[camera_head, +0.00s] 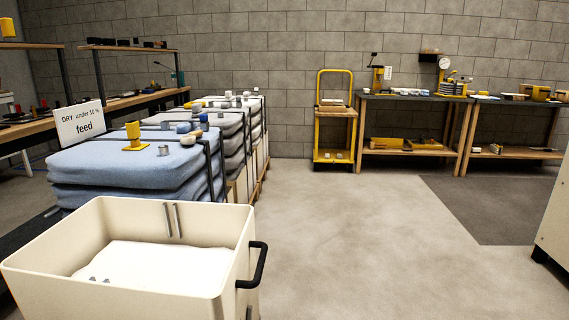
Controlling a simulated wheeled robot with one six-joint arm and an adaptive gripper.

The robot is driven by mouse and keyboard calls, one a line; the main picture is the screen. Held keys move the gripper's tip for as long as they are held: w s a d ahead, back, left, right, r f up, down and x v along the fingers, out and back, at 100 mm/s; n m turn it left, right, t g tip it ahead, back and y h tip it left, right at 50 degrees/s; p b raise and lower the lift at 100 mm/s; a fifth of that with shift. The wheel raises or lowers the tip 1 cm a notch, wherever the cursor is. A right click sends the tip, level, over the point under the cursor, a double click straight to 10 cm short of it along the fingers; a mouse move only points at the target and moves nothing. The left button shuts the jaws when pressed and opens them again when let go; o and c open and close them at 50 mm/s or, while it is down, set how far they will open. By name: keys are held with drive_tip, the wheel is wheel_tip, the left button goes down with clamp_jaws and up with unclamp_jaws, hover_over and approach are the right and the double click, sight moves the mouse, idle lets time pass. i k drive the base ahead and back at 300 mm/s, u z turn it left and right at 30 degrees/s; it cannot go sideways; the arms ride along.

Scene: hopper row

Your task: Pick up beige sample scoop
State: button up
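I cannot pick out the beige sample scoop for certain in the head view. Small pale items (189,139) lie on the front blue sack stack (120,165), too small to tell their shape. A cream hopper bin (130,312) stands close in front at the lower left, with a white fill (150,268) inside. Two slim grey upright pieces (171,219) show at its back inner wall, and small grey bits (98,280) show in the fill. A flat pale item (332,101) lies on the yellow cart. My gripper is not in view.
The yellow cart (336,125) and workbenches (410,97) line the back wall. The bin has a black handle (258,266). The concrete floor (340,230) is clear in the middle; a pale cabinet (557,225) stands at right.

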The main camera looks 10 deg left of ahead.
sight(190, 140)
drive_tip(key=z, duration=0.1)
drive_tip(key=i, duration=1.85)
drive_tip(key=u, duration=0.7)
drive_tip(key=i, duration=1.1)
drive_tip(key=u, duration=1.7)
drive_tip(key=i, duration=0.75)
drive_tip(key=u, duration=0.55)
